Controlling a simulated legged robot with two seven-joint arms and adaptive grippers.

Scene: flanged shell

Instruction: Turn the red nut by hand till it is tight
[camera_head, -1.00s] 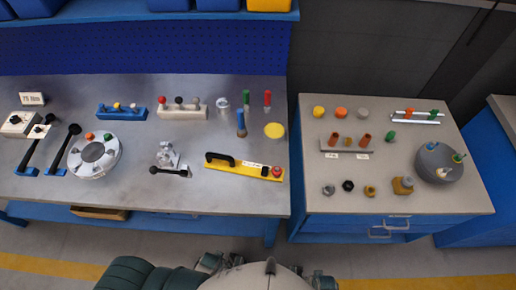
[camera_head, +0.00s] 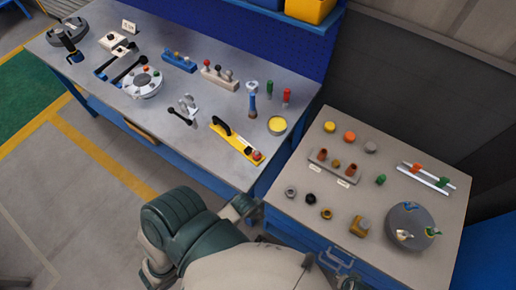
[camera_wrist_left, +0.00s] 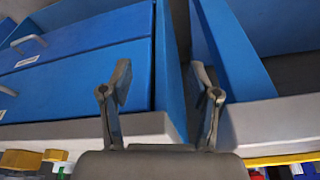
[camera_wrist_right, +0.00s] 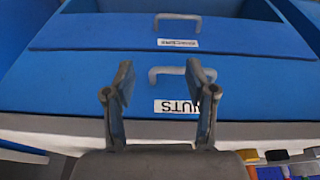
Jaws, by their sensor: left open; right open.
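A pale round flange (camera_head: 143,84) lies on the blue-legged bench in the head view. My left gripper (camera_wrist_left: 160,92) is open and empty in the left wrist view, before blue cabinet fronts. My right gripper (camera_wrist_right: 160,92) is open and empty in the right wrist view, before a drawer labelled NUTS (camera_wrist_right: 180,106). Both grippers are well away from the flange.
A yellow tool with a red knob (camera_head: 257,155) lies at the bench's near edge. The right cabinet top (camera_head: 290,222) holds loose nuts, a rail and a dark round part (camera_head: 409,226). A narrow gap separates bench and cabinet. Floor is clear at left.

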